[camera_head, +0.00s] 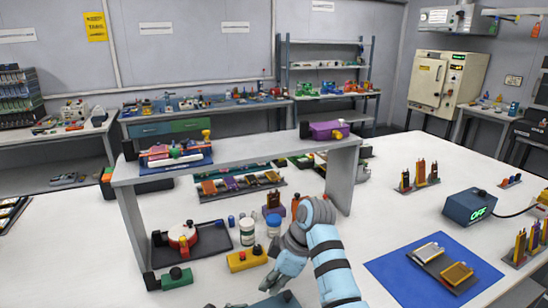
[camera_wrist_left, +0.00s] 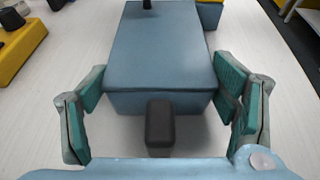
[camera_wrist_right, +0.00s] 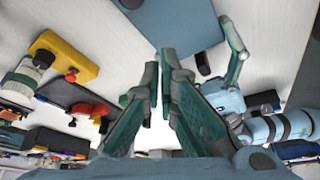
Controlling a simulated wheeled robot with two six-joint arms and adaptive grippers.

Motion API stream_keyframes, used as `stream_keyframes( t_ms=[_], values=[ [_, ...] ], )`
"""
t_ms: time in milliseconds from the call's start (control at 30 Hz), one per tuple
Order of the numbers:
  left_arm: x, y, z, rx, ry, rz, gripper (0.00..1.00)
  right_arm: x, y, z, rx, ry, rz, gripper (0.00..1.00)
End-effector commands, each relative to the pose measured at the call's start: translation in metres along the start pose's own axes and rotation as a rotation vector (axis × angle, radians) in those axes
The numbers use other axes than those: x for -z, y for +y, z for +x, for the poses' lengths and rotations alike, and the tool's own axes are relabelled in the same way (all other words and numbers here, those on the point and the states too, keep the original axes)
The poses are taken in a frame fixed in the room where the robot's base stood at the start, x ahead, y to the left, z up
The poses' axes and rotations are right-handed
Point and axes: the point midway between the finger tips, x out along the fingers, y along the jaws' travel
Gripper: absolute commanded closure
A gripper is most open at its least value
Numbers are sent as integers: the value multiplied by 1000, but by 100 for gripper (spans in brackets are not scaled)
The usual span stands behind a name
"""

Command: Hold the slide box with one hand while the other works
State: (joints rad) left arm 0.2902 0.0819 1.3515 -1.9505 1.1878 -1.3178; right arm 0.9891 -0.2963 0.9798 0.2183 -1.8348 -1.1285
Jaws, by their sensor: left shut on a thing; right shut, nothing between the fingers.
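The slide box (camera_wrist_left: 158,50) is a blue-grey block with a black knob on its near end. In the left wrist view, my left gripper (camera_wrist_left: 163,88) is shut on it, with one teal finger on each side. Part of the box (camera_head: 268,302) shows at the bottom edge of the head view; the rest is cut off. My right gripper (camera_head: 272,283) is just above it in the head view. The right wrist view shows the right fingers (camera_wrist_right: 161,78) shut and empty, with the box (camera_wrist_right: 180,25) beyond their tips.
A yellow block with a black knob (camera_head: 246,260) and a green one (camera_head: 177,278) stand left of my right gripper. White jars (camera_head: 247,232) and a grey raised shelf (camera_head: 235,157) stand behind. A blue mat (camera_head: 405,268) lies at right; bare table separates it from my arm.

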Motion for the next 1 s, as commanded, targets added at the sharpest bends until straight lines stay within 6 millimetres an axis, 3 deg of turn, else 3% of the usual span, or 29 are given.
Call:
stream_keyframes(
  t_ms=[33,200,367,433,500,600,667,800,1000],
  values=[
    [0,0,0,0,0,0,57,0,0,0,0,0,0,87],
    [0,0,0,0,0,0,57,0,0,0,-2,3,4,60],
    [0,0,0,0,0,0,57,-15,22,4,-114,167,176,59],
    [0,0,0,0,0,0,57,-46,33,6,-204,303,291,59],
    [0,0,0,0,1,0,57,-86,31,4,-292,423,361,59],
    [0,0,0,0,1,-1,57,-128,9,-12,-387,569,408,59],
    [1,0,0,0,1,-1,57,-139,-10,-23,-414,640,417,59],
    [1,0,0,0,1,-1,57,-144,-41,-40,-424,740,419,59],
    [0,0,0,0,0,0,57,-124,-30,-24,-420,765,424,59]
  ],
)
